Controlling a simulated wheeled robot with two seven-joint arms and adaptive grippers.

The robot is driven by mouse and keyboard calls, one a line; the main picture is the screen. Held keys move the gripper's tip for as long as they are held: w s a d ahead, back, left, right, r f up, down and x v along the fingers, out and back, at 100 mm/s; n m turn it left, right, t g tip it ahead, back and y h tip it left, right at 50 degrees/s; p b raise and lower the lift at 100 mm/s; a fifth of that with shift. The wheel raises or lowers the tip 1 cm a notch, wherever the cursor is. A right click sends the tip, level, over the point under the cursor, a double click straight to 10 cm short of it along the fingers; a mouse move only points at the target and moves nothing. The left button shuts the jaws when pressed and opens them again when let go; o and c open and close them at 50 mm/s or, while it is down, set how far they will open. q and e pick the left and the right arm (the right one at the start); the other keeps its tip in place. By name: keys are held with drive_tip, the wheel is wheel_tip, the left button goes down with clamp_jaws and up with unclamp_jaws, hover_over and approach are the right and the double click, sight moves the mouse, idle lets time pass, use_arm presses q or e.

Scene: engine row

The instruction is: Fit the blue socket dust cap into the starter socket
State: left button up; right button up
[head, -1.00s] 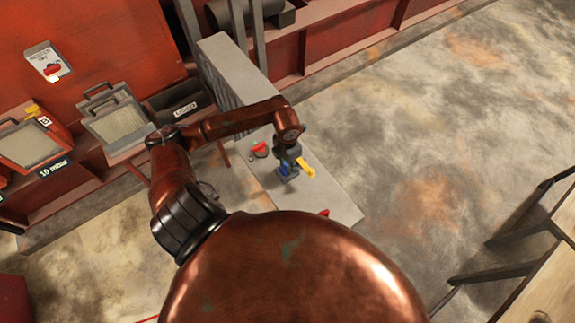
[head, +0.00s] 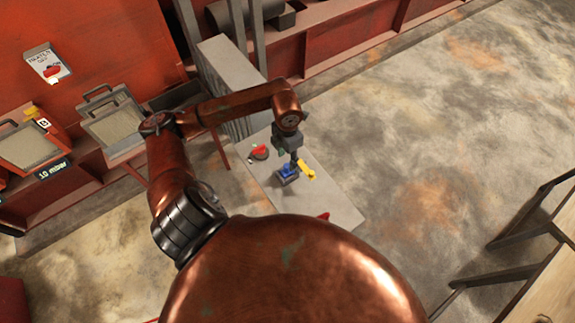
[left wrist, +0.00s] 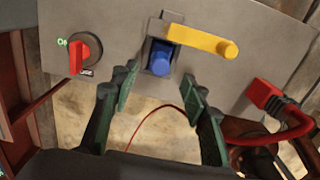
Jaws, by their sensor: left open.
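The blue dust cap (left wrist: 161,62) sits at the dark square starter socket (left wrist: 149,47) on a grey box top. How deep it is seated cannot be told. A yellow lever (left wrist: 205,40) lies beside the socket, to its upper right. In the head view the blue cap (head: 287,170) shows just below my left gripper (head: 293,157). In the left wrist view my left gripper (left wrist: 158,82) is open, with its dark green fingers apart and nothing held between them. The cap appears beyond the fingertips, clear of them. My right gripper is not in view.
A red rotary switch (left wrist: 80,53) is left of the socket, and a red plug with a cable (left wrist: 268,97) is to the right. The grey box (head: 335,205) has bare surface around them. Lidded panels (head: 110,122) stand at the left; open floor lies right.

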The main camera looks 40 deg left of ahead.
use_arm(q)
drive_tip(key=shift+r, duration=2.3)
